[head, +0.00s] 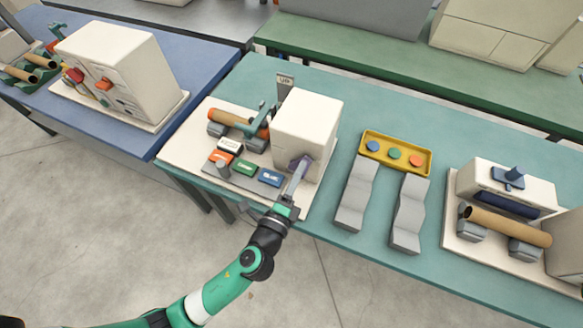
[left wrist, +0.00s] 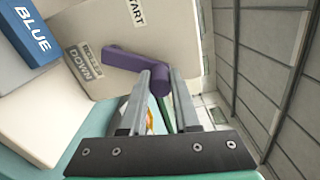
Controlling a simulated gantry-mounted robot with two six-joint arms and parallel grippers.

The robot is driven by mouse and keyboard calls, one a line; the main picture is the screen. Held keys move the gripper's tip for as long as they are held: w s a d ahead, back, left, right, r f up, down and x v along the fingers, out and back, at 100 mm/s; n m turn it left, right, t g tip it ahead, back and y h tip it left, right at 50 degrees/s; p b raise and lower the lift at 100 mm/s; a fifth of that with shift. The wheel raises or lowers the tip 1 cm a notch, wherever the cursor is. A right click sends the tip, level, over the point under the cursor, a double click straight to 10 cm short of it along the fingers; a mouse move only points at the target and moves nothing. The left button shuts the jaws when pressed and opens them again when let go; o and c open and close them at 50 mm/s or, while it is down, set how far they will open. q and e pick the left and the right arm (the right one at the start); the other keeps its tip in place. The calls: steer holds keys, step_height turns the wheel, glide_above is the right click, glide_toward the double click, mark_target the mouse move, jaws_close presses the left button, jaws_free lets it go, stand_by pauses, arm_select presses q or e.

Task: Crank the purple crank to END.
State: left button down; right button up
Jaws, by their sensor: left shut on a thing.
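The purple crank (head: 304,159) sits on the front face of the white winder box (head: 307,122), on the teal table. In the left wrist view the purple crank (left wrist: 122,58) has its arm lying across the white face, with its handle knob standing out toward me. My left gripper (head: 299,171) is shut on the crank's handle; its two fingers (left wrist: 160,80) lie either side of it. A START label (left wrist: 136,12) and a label ending in DOWN (left wrist: 83,62) are on the face near the crank. I see no END label. My right gripper is not in view.
Left of the box are a brown roll (head: 229,118), a small UP sign (head: 285,80), and red, green and blue labelled blocks (head: 270,177). To the right are a yellow tray (head: 397,152) with coloured discs, grey wavy holders (head: 354,195), and another machine with a roll (head: 507,226).

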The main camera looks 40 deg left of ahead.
arm_select(q)
steer(key=shift+w+d+f+m, duration=0.15)
steer(key=shift+d+f+m, duration=0.35)
steer(key=shift+m, duration=0.7)
steer(key=shift+w+d+f+m, duration=0.15)
steer(key=shift+d+f+m, duration=0.35)
steer(key=shift+m, duration=0.7)
steer(key=shift+w+d+f+m, duration=0.15)
steer(key=shift+d+f+m, duration=0.3)
steer(key=shift+m, duration=0.75)
steer(key=shift+a+f, duration=0.1)
steer(key=c, duration=0.6)
jaws_free()
steer(key=shift+c, duration=0.2)
